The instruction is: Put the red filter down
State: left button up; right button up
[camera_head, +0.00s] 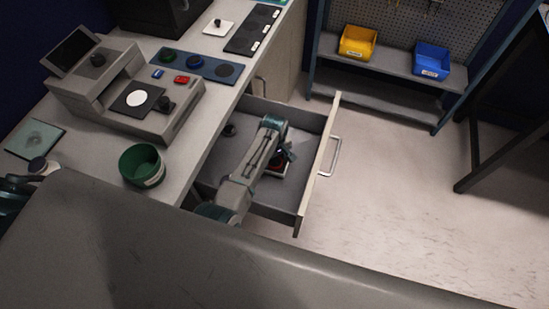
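The red filter (279,169) seems to be the small red and dark piece low in the open drawer (230,165). It shows only in part, beneath and beside my gripper. My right gripper does not show.
A small dark round piece (229,130) lies at the drawer's back. On the counter stand a grey instrument (125,100), a green bowl (141,166) and a blue holder strip (197,64). Yellow (357,42) and blue (432,60) bins stand on a shelf. The floor right of the drawer is clear.

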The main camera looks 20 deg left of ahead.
aim_at(275, 161)
pick_arm(q)
notch_tip(275, 161, up, 12)
jog(key=shift+r+b, duration=0.15)
jog(key=shift+b, duration=0.25)
dwell(0.3)
dwell(0.4)
